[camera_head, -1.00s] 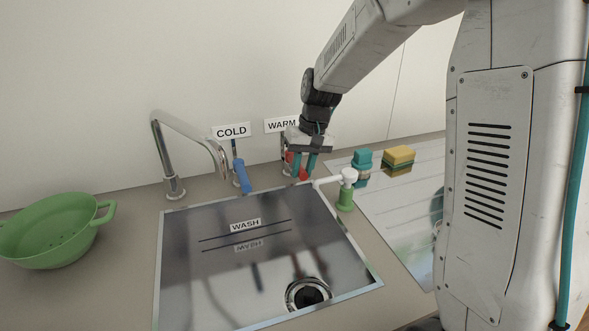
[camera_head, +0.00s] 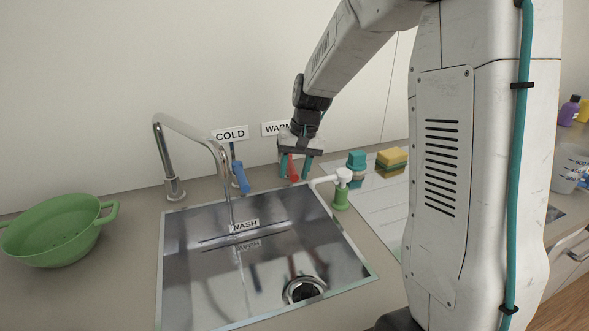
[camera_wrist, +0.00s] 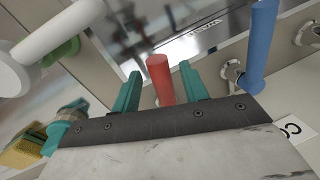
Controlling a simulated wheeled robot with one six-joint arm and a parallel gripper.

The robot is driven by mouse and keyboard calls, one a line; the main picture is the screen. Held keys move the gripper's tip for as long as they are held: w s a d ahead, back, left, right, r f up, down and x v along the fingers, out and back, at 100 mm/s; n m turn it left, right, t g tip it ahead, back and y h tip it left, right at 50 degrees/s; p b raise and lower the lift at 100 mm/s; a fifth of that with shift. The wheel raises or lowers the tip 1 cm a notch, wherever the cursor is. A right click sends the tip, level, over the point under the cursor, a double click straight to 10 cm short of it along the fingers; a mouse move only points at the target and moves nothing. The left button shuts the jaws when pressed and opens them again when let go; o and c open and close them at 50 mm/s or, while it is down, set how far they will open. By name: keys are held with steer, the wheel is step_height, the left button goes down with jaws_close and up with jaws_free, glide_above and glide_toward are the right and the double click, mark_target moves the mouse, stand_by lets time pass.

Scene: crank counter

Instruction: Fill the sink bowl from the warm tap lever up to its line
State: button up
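The red warm lever (camera_head: 293,170) sits under the WARM label (camera_head: 275,128). My gripper (camera_head: 297,173) is around it with fingers open; the wrist view shows the red lever (camera_wrist: 160,80) between the teal fingers (camera_wrist: 160,92), with a gap on each side. The steel spout (camera_head: 190,132) reaches over the sink bowl (camera_head: 190,290), and a thin clear stream falls from its end. The WASH line (camera_head: 245,226) on the bowl's back wall shows with its mirror image below. The blue cold lever (camera_head: 240,177) stands left of my gripper.
A green colander (camera_head: 58,230) stands left of the sink. A green bottle with a white pump (camera_head: 341,190) stands at the sink's right rear corner, close to my gripper. A teal-topped object (camera_head: 356,160) and a yellow-green sponge (camera_head: 391,158) lie further right.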

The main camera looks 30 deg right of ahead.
step_height(320, 180, up, 8)
steer(key=d, duration=0.1)
steer(key=shift+s+d+f, duration=0.15)
steer(key=shift+s+d, duration=0.05)
steer(key=shift+s, duration=0.05)
stand_by(0.4)
steer(key=s+a+r+n+h, duration=0.1)
steer(key=s+a, duration=0.3)
steer(key=s, duration=1.1)
steer(key=s+a+r+n+h, duration=0.1)
steer(key=s+a+r+n, duration=0.1)
steer(key=s, duration=1.3)
steer(key=shift+s+a+r+n+t, duration=0.25)
steer(key=shift+a+n, duration=0.25)
steer(key=shift+a, duration=0.7)
steer(key=shift+w, duration=0.1)
stand_by(2.6)
